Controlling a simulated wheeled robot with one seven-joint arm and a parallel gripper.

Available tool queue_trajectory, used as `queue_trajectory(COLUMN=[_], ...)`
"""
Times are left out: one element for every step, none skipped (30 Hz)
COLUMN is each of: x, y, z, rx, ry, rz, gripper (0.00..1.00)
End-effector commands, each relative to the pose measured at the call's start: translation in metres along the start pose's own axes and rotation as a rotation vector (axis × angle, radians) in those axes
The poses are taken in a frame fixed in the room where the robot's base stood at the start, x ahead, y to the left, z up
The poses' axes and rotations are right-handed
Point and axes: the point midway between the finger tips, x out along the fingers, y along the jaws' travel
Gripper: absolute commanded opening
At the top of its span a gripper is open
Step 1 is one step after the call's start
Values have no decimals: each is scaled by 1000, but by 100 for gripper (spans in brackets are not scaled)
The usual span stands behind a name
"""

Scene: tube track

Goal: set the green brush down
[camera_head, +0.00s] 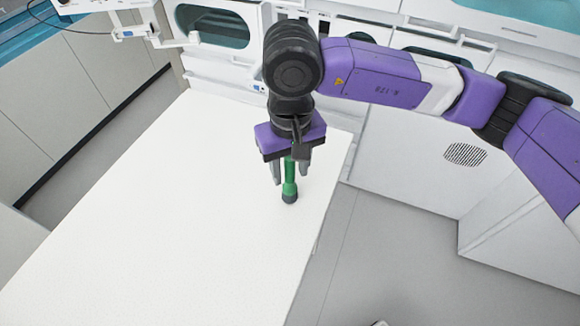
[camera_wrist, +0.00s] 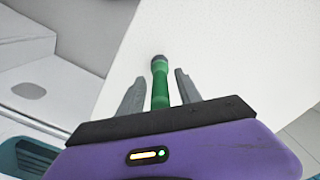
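The green brush (camera_head: 290,187) is upright over the white table, near its right edge, with its dark end down. That end appears to rest on the tabletop, though contact is hard to confirm. My gripper (camera_head: 290,175) points down over the brush, one finger on each side. In the wrist view the brush (camera_wrist: 160,88) lies between the fingers of my gripper (camera_wrist: 160,78), with a gap visible on both sides. The fingers are open and do not appear to touch it. The brush's upper end is hidden by my gripper.
The white table (camera_head: 160,200) is otherwise bare, with wide free room to the left and front of the brush. Its right edge is close, with grey floor (camera_head: 390,250) beyond. White cabinets (camera_head: 400,150) stand behind and to the right.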

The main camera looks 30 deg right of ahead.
Motion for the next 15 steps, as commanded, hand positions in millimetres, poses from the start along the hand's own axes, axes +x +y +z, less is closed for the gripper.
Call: queue_trajectory(x=[0,0,-1,-2,-2,-4,-5,-8,-14,-18,-23,-31,-37,-43,-52], y=[0,0,0,0,0,0,0,0,1,1,1,1,1,1,0], z=[0,0,0,0,0,0,-1,-1,-1,-1,-1,-1,-2,-2,-1], rx=[0,0,0,0,0,0,0,-1,0,0,-1,-1,-1,-1,-1], ry=[0,0,0,0,0,-1,2,3,4,4,5,5,6,6,6], rz=[0,0,0,0,0,-1,1,1,2,2,3,4,4,4,3], gripper=[41,41,41,41,41,41,41,41,41,41,41,41,41,41,41])
